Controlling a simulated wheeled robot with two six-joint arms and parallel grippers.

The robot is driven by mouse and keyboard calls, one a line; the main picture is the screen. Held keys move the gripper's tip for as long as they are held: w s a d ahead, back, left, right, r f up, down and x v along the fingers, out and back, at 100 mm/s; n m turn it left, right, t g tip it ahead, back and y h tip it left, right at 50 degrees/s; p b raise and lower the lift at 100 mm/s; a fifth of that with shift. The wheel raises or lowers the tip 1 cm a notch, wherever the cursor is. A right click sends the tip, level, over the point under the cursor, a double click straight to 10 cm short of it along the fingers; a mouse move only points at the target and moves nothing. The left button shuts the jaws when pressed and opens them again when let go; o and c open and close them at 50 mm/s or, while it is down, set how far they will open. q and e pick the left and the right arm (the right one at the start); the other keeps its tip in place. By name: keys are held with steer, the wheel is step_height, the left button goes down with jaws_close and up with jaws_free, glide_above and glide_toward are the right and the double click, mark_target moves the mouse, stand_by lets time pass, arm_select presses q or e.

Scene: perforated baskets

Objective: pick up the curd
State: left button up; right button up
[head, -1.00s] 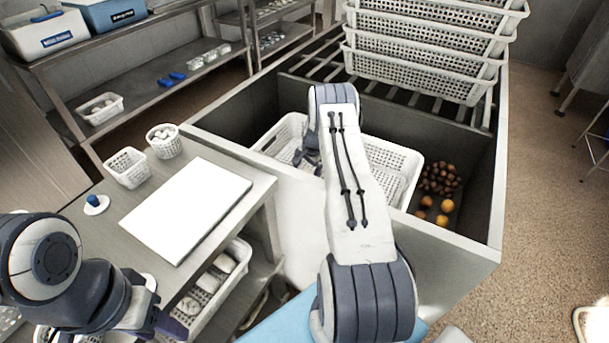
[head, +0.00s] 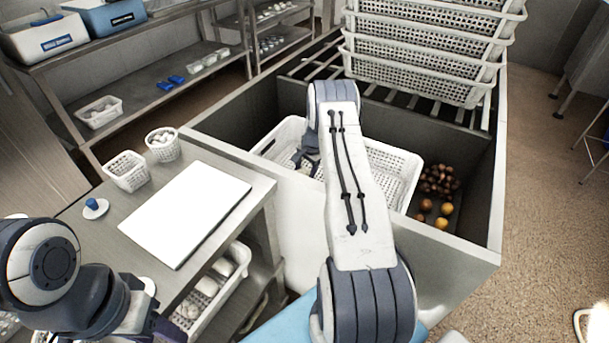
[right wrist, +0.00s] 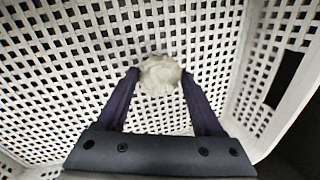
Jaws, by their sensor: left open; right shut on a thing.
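The curd (right wrist: 160,75) is a small white, rounded lump, seen in the right wrist view between my right fingertips. My right gripper (right wrist: 160,88) is shut on it, inside a white perforated basket (right wrist: 60,60). In the head view this basket (head: 404,165) stands in the grey bin, and my right arm covers its middle. There the curd is hidden, and only part of the dark right gripper shows left of the arm. My left gripper (head: 165,328) is open at the bottom left, partly cut off by the frame edge, low beside the table.
A white board (head: 187,212) lies on the table at left, near two small baskets (head: 126,171) (head: 162,146). Stacked baskets (head: 425,65) stand on the rack behind the bin. Brown and orange round items (head: 438,185) lie at the bin's right. Bin walls surround the right gripper.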

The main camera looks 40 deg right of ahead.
steer(key=shift+w+v, duration=0.25)
steer(key=shift+v, duration=0.75)
steer(key=s+d+r, duration=0.4)
steer(key=s+r, duration=0.3)
steer(key=s, duration=0.4)
steer(key=shift+r, duration=0.15)
